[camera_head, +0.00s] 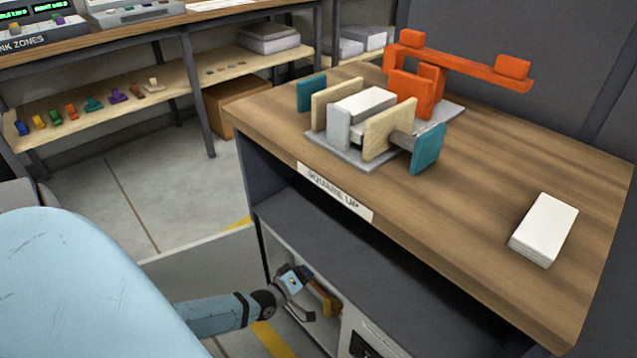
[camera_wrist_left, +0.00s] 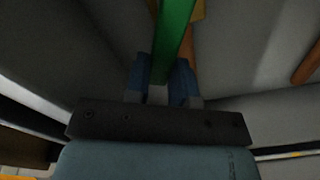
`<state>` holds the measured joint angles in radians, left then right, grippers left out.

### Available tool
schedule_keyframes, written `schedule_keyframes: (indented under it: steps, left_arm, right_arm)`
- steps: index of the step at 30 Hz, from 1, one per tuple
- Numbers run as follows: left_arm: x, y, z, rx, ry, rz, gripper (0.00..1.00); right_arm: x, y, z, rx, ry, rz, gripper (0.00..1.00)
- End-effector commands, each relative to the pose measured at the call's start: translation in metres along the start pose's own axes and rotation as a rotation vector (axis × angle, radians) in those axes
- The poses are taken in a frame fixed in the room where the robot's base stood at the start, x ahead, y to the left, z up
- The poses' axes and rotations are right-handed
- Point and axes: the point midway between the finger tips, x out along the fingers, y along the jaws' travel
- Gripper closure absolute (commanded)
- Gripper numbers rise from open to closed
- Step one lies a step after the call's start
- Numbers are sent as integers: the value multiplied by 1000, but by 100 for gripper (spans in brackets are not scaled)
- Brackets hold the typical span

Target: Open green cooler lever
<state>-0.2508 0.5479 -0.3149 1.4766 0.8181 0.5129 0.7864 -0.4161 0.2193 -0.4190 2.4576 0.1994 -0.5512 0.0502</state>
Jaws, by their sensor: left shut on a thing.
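In the left wrist view a green lever (camera_wrist_left: 175,40) runs down from the top edge between the two blue fingers. My left gripper (camera_wrist_left: 161,88) is shut on it, near its lower end. In the head view my left gripper (camera_head: 306,292) is low at the open shelf space under the wooden table. An orange-yellow part (camera_head: 326,299) shows just beyond its fingers. I cannot make out the green lever in the head view, and the cooler body is mostly hidden under the table. My right gripper is in neither view.
The wooden table (camera_head: 480,180) stands above the left gripper, with its dark lower shelf (camera_head: 330,240) close by. A press with an orange lever (camera_head: 460,64) and a white paper stack (camera_head: 545,228) are on top. Open floor (camera_head: 120,200) lies to the left.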

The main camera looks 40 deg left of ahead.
Motion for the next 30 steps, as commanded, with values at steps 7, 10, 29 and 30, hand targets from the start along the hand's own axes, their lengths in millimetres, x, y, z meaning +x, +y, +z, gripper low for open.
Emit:
schedule_keyframes:
  steps: [7, 10, 29, 30]
  left_arm:
    - [-1, -13, 4, -198, -2, -1, 100]
    - [-1, -16, 5, -261, -2, -1, 100]
    - [-2, -22, 10, -413, -3, -2, 100]
    - [-2, -22, 10, -413, -3, -3, 100]
  right_arm:
    - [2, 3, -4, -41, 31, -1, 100]
    - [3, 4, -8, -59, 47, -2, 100]
    - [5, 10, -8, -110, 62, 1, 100]
    - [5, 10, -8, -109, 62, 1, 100]
